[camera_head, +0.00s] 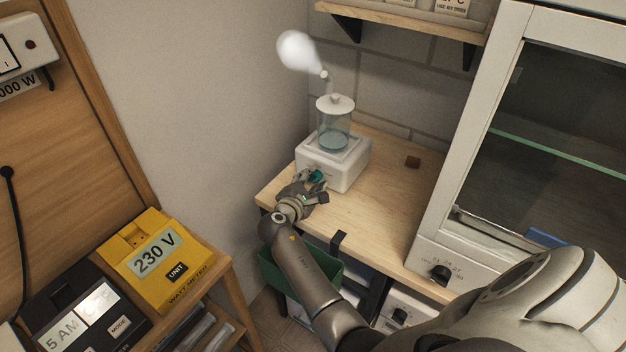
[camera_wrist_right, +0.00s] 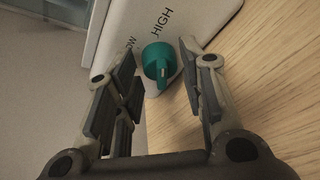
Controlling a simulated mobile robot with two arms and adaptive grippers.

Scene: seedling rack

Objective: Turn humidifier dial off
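The humidifier has a white base (camera_head: 335,165) and a clear water tank (camera_head: 333,128), and stands on the wooden bench in the head view. White mist (camera_head: 297,52) rises above its nozzle. Its teal dial (camera_wrist_right: 158,62) is on the front face, beside the word HIGH and a partly hidden label ending in W. The dial also shows in the head view (camera_head: 316,176). My right gripper (camera_wrist_right: 160,75) is open, with its fingers on either side of the dial; I cannot tell whether they touch it. My left gripper is not in view.
A white glass-fronted cabinet (camera_head: 470,200) stands at the right. A green bin (camera_head: 325,268) is below the bench edge. A yellow watt meter (camera_head: 150,255) sits at the left.

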